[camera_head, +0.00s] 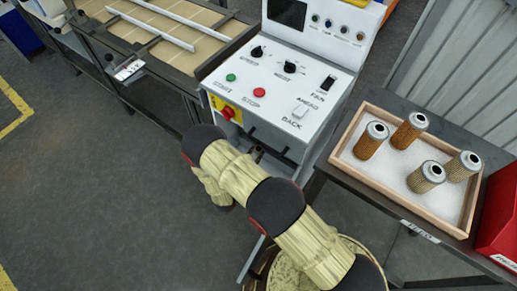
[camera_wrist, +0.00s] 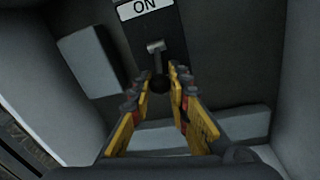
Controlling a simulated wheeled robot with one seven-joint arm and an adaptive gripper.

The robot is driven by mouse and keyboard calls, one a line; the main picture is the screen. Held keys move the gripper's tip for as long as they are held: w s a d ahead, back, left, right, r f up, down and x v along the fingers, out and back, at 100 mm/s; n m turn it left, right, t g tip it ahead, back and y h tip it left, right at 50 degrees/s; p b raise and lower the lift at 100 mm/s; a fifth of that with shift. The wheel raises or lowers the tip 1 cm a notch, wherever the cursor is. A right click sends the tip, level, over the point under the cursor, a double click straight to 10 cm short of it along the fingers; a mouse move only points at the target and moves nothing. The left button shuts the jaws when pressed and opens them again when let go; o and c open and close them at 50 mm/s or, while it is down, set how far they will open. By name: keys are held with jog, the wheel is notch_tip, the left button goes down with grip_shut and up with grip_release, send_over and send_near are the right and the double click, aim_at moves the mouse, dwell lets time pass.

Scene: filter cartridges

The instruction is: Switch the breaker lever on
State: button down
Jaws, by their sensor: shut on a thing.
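The breaker lever (camera_wrist: 155,47) shows in the wrist view as a short grey metal arm with a dark round knob at its lower end. It sits on a dark plate below a white label (camera_wrist: 145,8) reading ON. My gripper (camera_wrist: 160,84) has its yellow-padded fingers on either side of the knob and is shut on the lever. In the head view my arm reaches toward the lower part of the white control console (camera_head: 275,85). The fingers are hidden there, and I cannot make out the lever clearly.
Pale panels enclose the lever closely in the wrist view. In the head view, a wooden tray (camera_head: 337,160) with several filter cartridges stands on a dark table at right, beside a red bin (camera_head: 500,225). A conveyor (camera_head: 190,30) stands at upper left. Grey floor is clear at left.

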aim_at(257, 149)
jog(key=shift+r, duration=0.15)
jog(key=g+p, duration=0.1)
jog(key=r+y+p, duration=0.1)
jog(key=p, duration=0.1)
jog(key=r+g+p, duration=0.1)
jog(key=p, duration=0.1)
jog(key=shift+s+a+g, duration=0.25)
jog(key=shift+s+g, duration=0.05)
jog(key=r+g+y+p, duration=0.1)
jog(key=p, duration=0.2)
jog(key=shift+s+m+g+y, duration=0.1)
jog(key=shift+m+g+y, duration=0.2)
jog(key=shift+g+y, duration=0.1)
jog(key=shift+s+a+r+g+y+p, duration=0.1)
jog(key=shift+r+g+y+p, duration=0.25)
jog(key=shift+g+y+p, duration=0.55)
jog(key=c, duration=1.7)
grip_release()
